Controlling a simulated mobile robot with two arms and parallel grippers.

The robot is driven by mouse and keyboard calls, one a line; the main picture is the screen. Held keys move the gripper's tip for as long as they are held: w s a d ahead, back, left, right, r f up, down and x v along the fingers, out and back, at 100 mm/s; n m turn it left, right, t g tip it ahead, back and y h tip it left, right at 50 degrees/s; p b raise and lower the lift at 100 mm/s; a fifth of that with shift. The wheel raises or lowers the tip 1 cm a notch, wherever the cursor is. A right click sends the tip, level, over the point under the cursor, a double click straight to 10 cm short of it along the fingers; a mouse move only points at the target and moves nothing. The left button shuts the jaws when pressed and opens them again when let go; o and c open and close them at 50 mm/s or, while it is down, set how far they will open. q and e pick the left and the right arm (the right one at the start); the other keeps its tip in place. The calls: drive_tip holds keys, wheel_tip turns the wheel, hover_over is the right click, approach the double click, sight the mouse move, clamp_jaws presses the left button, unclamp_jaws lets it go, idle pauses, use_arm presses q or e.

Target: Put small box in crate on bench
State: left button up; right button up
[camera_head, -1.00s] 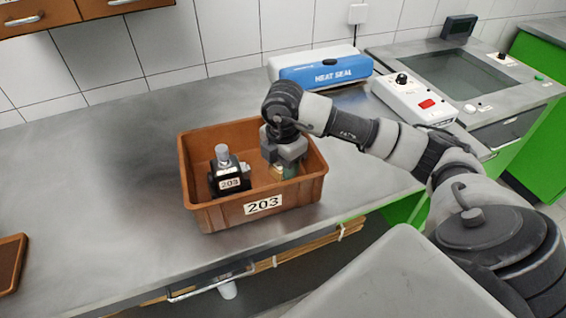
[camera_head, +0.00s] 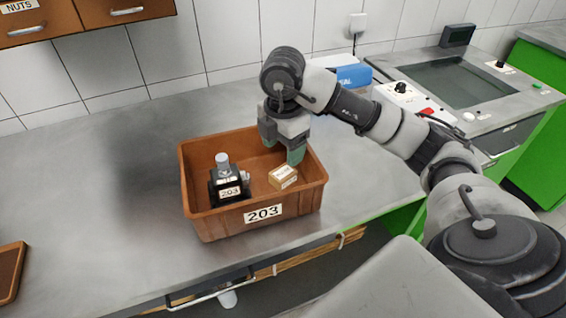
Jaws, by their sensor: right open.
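The small box (camera_head: 283,177) is light brown cardboard with a white label. It lies inside the crate, in its right half. The brown crate (camera_head: 215,224), labelled 203, stands on the grey metal bench. My right gripper (camera_head: 283,152) is open and empty above the back right part of the crate, apart from the small box and higher than it. My left gripper is not in view.
A blue heat sealer (camera_head: 355,76) is behind my right arm. A control panel (camera_head: 455,82) is at the right. The bench left of the crate is clear; a brown tray (camera_head: 10,272) lies at the far left.

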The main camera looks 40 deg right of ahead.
sight(283, 172)
wheel_tip(283, 172, up, 4)
drive_tip(key=shift+p, duration=0.35)
idle(1.2)
